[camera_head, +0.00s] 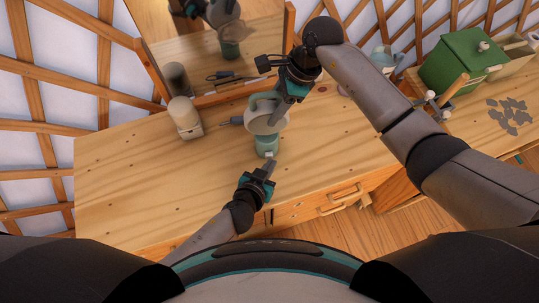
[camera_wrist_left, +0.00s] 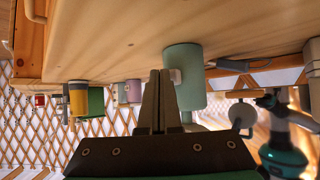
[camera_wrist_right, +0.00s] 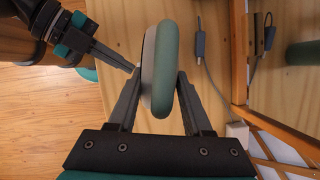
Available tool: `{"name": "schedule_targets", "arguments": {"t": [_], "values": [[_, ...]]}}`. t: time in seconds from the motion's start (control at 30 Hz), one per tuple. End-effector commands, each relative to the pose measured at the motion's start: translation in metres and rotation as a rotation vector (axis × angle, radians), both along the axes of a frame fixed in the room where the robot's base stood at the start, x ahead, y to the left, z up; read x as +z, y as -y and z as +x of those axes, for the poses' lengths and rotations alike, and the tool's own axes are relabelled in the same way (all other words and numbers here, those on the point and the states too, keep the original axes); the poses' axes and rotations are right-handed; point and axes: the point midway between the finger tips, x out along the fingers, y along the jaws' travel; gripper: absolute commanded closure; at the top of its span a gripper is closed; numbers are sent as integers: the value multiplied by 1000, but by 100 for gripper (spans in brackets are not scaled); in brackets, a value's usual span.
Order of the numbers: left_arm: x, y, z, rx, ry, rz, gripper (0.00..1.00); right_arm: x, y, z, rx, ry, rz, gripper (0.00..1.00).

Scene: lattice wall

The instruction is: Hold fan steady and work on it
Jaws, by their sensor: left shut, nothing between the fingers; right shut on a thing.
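The fan (camera_head: 266,123) stands on the wooden table, with a pale round head and a green cylindrical base. My right gripper (camera_head: 283,105) comes from above and is shut on the fan's head. In the right wrist view the rounded green and white head (camera_wrist_right: 164,65) sits between the fingers. My left gripper (camera_head: 267,168) is shut and empty, low in front of the base. In the left wrist view its fingertips are at a small white knob (camera_wrist_left: 175,76) on the side of the green base (camera_wrist_left: 187,85); I cannot tell whether they touch.
A mirror (camera_head: 215,55) leans behind the fan, with a white cylinder (camera_head: 185,117) to the left. A dark cable plug (camera_head: 232,122) lies beside the fan. A green box (camera_head: 458,60) and grey flat pieces (camera_head: 512,115) are at the right. The table's left part is clear.

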Motion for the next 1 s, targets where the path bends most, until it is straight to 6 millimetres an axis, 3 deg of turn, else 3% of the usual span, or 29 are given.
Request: {"name": "schedule_targets", "arguments": {"t": [0.53,1.0], "values": [[-1,2,-13,1,-3,0,100,-1,0,0,0,0,-1,99],[-1,7,-56,2,-4,-2,100,-1,0,0,0,1,-2,99]]}}
